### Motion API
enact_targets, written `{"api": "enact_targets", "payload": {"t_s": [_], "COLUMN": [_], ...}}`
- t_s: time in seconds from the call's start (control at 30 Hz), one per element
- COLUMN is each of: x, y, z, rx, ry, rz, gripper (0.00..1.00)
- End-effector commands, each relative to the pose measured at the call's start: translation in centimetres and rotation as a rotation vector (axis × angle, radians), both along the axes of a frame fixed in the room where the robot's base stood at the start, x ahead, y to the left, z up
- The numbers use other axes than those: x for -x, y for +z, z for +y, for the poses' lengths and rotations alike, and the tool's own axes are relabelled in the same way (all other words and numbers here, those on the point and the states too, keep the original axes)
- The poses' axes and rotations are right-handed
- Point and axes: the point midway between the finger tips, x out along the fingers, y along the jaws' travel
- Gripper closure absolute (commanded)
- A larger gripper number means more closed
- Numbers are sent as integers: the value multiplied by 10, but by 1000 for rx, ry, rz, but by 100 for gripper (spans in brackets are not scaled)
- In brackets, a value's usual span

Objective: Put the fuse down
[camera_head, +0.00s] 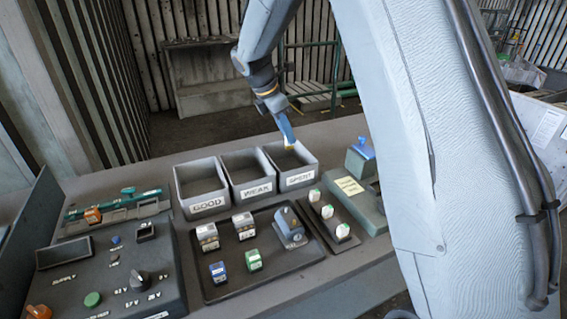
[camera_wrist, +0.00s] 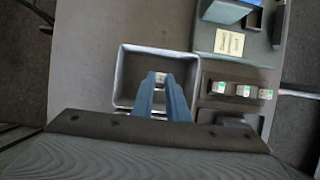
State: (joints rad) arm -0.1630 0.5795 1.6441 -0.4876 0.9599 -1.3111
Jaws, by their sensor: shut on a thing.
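My gripper (camera_head: 289,146) points down over the bin marked SPENT (camera_head: 299,180), the rightmost of three grey bins. My gripper (camera_wrist: 161,80) is shut on the fuse (camera_wrist: 160,77), a small pale piece between the fingertips in the wrist view. A small yellowish bit of the fuse (camera_head: 289,148) shows at the fingertips in the head view. In the wrist view the bin's pale rim (camera_wrist: 118,75) surrounds the fingertips. The height of the fuse above the bin floor is hard to tell.
Bins marked GOOD (camera_head: 208,204) and WEAK (camera_head: 256,189) stand to the left. In front is a dark tray (camera_head: 265,272) with several small blocks. Right of it, a strip (camera_head: 318,222) holds three white, green-topped pieces. A control panel (camera_head: 110,280) is at left.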

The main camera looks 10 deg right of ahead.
Motion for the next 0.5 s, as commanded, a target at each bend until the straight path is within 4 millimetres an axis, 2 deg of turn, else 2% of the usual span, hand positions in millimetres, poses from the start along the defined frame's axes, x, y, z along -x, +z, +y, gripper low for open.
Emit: {"api": "enact_targets", "payload": {"t_s": [0.07,0.3,0.5], "x": [1,2,1], "y": [-4,-43,-60], "z": [0,4,4], "rx": [1,1,0], "ry": [1,7,7], "rz": [3,5,2], "gripper": [100,100,100]}}
